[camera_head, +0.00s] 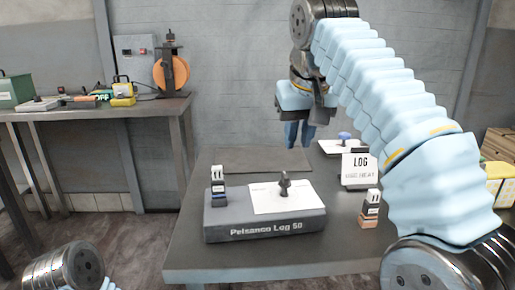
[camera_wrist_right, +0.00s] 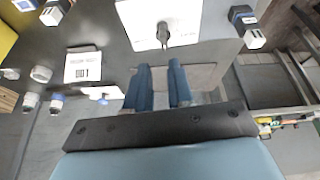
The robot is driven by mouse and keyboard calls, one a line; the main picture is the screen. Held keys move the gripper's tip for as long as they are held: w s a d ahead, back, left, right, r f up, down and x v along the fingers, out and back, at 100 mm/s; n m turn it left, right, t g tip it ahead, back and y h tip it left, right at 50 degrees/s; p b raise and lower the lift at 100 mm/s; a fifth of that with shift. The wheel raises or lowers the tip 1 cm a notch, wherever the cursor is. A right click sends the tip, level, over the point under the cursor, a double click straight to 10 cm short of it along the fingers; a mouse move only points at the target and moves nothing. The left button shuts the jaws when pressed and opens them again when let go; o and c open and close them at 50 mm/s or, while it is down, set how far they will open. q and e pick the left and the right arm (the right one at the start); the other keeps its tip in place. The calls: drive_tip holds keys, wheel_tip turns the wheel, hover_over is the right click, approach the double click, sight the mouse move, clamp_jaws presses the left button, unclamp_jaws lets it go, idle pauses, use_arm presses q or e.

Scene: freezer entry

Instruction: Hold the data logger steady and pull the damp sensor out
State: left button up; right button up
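The data logger (camera_head: 265,229), a grey box marked "Pelsanco Log 50", lies on the table with a white panel and a dark upright knob (camera_head: 284,185) on top. A black-and-white sensor with a blue band (camera_head: 217,188) stands upright at its left end; this appears to be the damp sensor. It also shows in the right wrist view (camera_wrist_right: 245,22). My right gripper (camera_head: 298,143) is open and empty, pointing down behind the logger, apart from it; its two blue fingers show in the wrist view (camera_wrist_right: 159,64). My left gripper is out of frame; only part of my left arm shows.
Another sensor with an orange-brown base (camera_head: 369,207) stands on the table right of the logger. A "LOG" sign (camera_head: 359,169) and a white sheet with a blue item (camera_head: 342,140) are behind it. A side bench (camera_head: 130,108) with tools stands at the left.

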drive_tip(key=o, duration=0.3)
drive_tip(key=d+f+n, duration=0.1)
drive_tip(key=n, duration=0.1)
drive_tip(key=d+f+n, duration=0.1)
drive_tip(key=d+n, duration=0.1)
drive_tip(key=w+d+f+n+t+h, duration=0.1)
drive_tip(key=d+f+n, duration=0.1)
drive_tip(key=shift+n, duration=0.4)
drive_tip(key=shift+o, duration=0.2)
drive_tip(key=n+t+y, duration=0.2)
drive_tip(key=n+t, duration=0.6)
drive_tip(key=n, duration=2.1)
approach(287, 182)
drive_tip(key=x, duration=1)
drive_tip(key=shift+w, duration=0.2)
drive_tip(key=shift+c, duration=0.2)
clamp_jaws()
